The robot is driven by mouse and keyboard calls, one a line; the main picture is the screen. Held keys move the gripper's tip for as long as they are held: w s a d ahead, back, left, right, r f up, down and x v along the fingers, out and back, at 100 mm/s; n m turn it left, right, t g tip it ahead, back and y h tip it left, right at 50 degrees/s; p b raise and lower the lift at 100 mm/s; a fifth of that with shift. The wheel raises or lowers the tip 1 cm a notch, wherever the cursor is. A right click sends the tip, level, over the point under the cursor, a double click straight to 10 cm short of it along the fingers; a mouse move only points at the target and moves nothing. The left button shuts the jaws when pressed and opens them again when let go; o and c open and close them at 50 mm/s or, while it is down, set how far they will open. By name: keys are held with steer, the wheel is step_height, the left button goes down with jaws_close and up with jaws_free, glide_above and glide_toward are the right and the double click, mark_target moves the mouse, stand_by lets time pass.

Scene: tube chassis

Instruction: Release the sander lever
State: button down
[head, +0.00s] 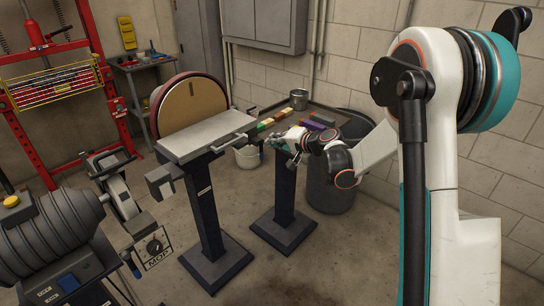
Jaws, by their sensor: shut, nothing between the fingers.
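The disc sander stands in the middle of the head view, with a round tan disc (188,102) in a red-brown rim and a grey work table (205,138) in front of it. A thin lever (229,142) sticks out at the right end of the work table and slants up to the right. My gripper (266,142) is at the end of my arm, just right of the lever's outer end. Its fingers are small in the picture and look shut and empty. I cannot tell whether they touch the lever.
A pedestal bench (340,118) with coloured blocks and a metal can (299,98) stands behind my gripper. Open floor lies in front.

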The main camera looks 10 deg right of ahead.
steer(key=w+d+f+m+t, duration=0.25)
steer(key=w+f, duration=0.25)
steer(key=f, duration=0.3)
steer(key=m+t+y+p, duration=0.1)
steer(key=m+t, duration=0.1)
glide_toward(261, 151)
steer(key=d+f, duration=0.2)
steer(key=d, duration=0.3)
steer(key=shift+s+f+m+g, duration=0.25)
steer(key=shift+f+m, duration=0.1)
steer(key=shift+f, duration=0.1)
steer(key=b+x, duration=0.3)
steer(key=x, duration=0.7)
